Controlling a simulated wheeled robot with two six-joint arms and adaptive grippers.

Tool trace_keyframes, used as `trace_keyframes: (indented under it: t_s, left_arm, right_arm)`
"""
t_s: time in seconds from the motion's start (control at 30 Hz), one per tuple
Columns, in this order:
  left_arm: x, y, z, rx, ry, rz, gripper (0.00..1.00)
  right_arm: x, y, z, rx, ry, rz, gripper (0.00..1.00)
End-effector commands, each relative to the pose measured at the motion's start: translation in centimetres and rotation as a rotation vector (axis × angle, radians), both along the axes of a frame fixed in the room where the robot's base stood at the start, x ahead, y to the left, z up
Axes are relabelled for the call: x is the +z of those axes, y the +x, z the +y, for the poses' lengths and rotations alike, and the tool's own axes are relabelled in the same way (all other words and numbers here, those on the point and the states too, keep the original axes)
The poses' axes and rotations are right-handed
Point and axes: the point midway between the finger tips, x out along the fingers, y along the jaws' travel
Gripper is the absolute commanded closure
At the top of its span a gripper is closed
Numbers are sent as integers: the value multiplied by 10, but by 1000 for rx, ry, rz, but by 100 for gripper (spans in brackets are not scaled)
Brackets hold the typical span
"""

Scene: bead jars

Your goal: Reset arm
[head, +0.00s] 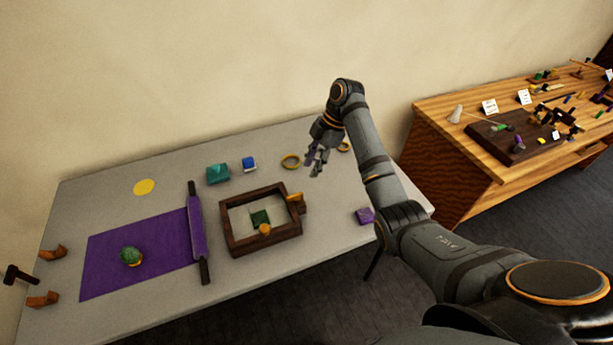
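My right arm (375,165) comes in from the lower right and reaches up over the right part of the grey table. My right gripper (315,164) hangs at its far end, pointing down and left, above the table's back right area. Its fingers look spread apart with nothing between them. It appears close to two brass-coloured rings, one (290,161) to its left and one (344,146) partly behind the arm; its exact height above the table is hard to tell. My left gripper is not in view.
On the grey table (140,315) lie a purple mat (105,257) with a green round object (131,256), a roller (197,230), a wooden frame (228,236), teal (217,174), blue (249,164) and purple (365,215) blocks. A wooden bench (450,165) stands right.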

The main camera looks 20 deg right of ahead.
Motion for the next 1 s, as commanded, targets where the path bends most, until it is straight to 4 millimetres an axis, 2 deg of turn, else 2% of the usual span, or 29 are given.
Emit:
trace_keyframes:
  t_s: [0.13,0.53,0.6,0.67,0.77,0.8,0.9,1.0]
  left_arm:
    - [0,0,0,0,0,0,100]
    - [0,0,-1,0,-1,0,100]
    - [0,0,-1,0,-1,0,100]
    - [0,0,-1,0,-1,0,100]
    - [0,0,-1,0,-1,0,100]
    - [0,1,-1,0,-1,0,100]
    - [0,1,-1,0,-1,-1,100]
    - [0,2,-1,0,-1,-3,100]
  right_arm:
    - [8,0,-3,0,0,-1,66]
    - [8,0,-3,0,0,0,66]
    - [4,-2,-3,-10,-4,3,66]
    - [-7,-8,-3,-51,-22,14,66]
    - [-44,-34,-2,-214,-81,45,66]
    - [-62,-49,-3,-310,-113,55,66]
    - [-99,-96,-4,-584,-177,64,66]
    - [-115,-137,-6,-818,-206,54,66]
